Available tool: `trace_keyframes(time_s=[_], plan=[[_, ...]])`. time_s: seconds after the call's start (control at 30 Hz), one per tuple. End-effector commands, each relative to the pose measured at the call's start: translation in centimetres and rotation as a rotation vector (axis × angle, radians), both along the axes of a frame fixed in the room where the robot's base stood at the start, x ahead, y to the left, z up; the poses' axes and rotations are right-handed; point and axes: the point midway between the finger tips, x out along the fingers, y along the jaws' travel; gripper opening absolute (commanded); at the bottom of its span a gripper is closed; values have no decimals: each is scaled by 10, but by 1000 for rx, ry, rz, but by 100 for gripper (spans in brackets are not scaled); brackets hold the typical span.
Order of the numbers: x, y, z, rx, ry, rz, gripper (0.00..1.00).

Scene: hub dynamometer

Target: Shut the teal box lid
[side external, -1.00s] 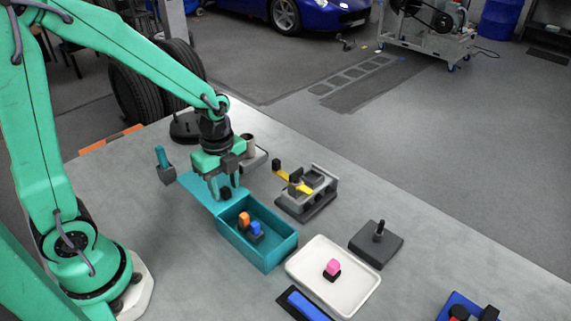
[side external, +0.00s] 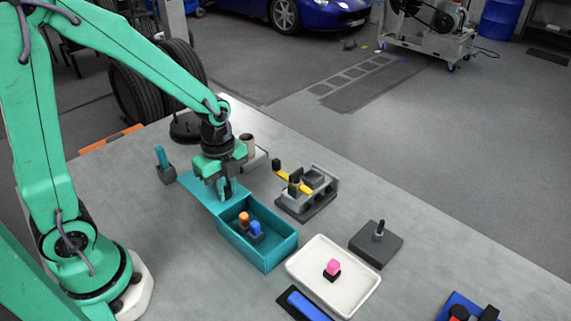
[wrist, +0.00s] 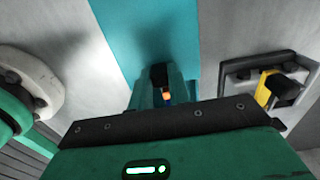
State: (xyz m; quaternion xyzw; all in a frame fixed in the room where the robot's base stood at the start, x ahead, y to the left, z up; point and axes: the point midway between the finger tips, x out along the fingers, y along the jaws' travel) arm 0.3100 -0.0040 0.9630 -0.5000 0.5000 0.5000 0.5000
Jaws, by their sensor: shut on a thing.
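The teal box (side external: 262,256) stands open on the table in the side view, with an orange-topped piece (side external: 244,217) and a blue-topped piece (side external: 255,228) inside. Its teal lid (side external: 199,190) is folded back toward the upper left, about level with the rim. The lid also shows as a broad teal strip in the wrist view (wrist: 130,35). My gripper (side external: 225,191) points down over the lid, beside the box's open mouth, its fingers closed together at the lid. In the wrist view its fingers (wrist: 160,82) hide the exact contact.
A grey fixture with a yellow lever (side external: 306,196) stands right of my gripper. A white tray (side external: 345,303) with a pink-topped piece (side external: 333,267) and a dark block with a peg (side external: 376,250) are farther right. A teal-handled piece (side external: 165,170) stands left of the lid.

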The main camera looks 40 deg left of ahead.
Motion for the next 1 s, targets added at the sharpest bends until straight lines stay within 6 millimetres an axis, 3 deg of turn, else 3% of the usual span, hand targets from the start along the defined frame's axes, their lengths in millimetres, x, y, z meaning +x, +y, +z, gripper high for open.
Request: trace_keyframes(time_s=[0.37, 1.0], plan=[[0, -33, 0, 0, 0, -6, 0], [-1, -142, 0, 1, 1, -5, 0]])
